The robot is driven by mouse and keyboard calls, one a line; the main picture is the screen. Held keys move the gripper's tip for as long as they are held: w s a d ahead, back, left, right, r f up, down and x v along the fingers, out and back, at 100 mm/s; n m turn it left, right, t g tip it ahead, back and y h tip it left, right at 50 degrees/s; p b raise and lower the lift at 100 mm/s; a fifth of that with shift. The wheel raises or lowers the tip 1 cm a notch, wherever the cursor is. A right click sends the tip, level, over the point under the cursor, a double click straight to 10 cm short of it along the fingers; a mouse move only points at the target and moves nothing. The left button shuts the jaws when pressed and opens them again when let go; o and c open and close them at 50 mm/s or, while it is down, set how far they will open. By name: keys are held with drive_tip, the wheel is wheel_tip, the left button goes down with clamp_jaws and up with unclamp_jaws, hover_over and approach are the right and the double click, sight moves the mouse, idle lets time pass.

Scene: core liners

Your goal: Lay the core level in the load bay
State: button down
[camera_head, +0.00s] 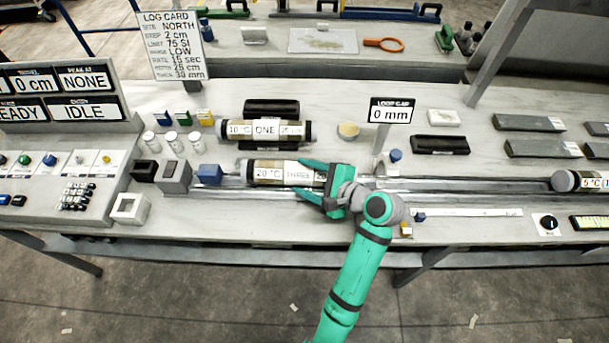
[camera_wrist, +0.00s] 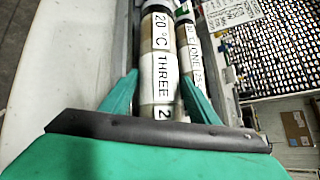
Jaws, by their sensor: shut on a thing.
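A core tube labelled "THREE, 20 °C" (camera_head: 268,173) lies lengthwise at the front of the bench, between the blue-faced block and my arm. My gripper (camera_head: 312,180) is shut on its right part, with green fingers on either side. The wrist view shows the same core (camera_wrist: 158,70) running away between my fingers (camera_wrist: 160,92). Its right end is hidden by my gripper. I cannot tell whether it rests on the rail (camera_head: 450,186) or hangs just above it. A second core labelled "ONE" (camera_head: 265,131) lies behind it in a dark cradle.
A blue-faced block (camera_head: 208,174) stands just left of core THREE. Another core marked "5 °C" (camera_head: 580,181) lies at the far right. Empty dark cradles (camera_head: 440,145) (camera_head: 272,107) stand behind. A "LOOP GAP 0 mm" sign (camera_head: 391,111) stands right of centre. A control panel (camera_head: 60,165) fills the left.

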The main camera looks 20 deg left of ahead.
drive_tip(key=shift+f, duration=0.1)
idle(0.4)
drive_tip(key=c, duration=0.7)
unclamp_jaws()
drive_tip(key=shift+o, duration=1.2)
drive_tip(key=shift+f, duration=0.2)
drive_tip(key=o, duration=0.5)
drive_tip(key=shift+c, duration=0.2)
drive_tip(key=shift+s+d+r, duration=0.1)
drive_tip(key=shift+r, duration=0.05)
